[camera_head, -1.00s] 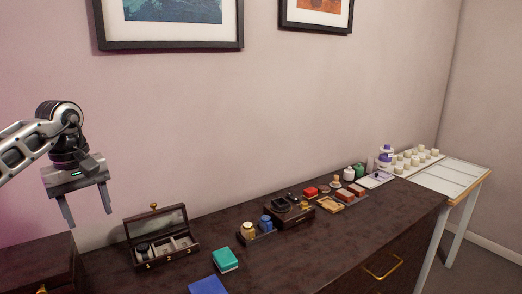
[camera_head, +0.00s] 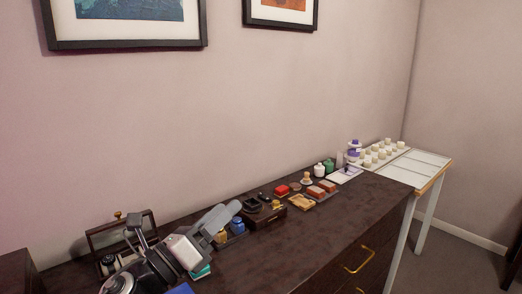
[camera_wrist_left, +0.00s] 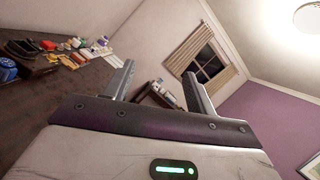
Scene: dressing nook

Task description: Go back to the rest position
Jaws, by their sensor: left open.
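My left gripper (camera_head: 184,214) is in the lower left of the head view, with its fingers spread and nothing between them. It shows in front of the dresser top (camera_head: 285,236) and covers part of the open watch box (camera_head: 124,225). In the left wrist view the two fingers (camera_wrist_left: 159,70) stand apart and empty, pointing toward the room and a window. My right gripper is not in view.
A teal box (camera_head: 201,272) and a blue item (camera_head: 180,288) lie partly hidden by my left arm. Small bottles, a dark box (camera_head: 262,216), a red box (camera_head: 282,190) and a tray line the dresser's back. A white-topped table (camera_head: 415,168) stands beyond.

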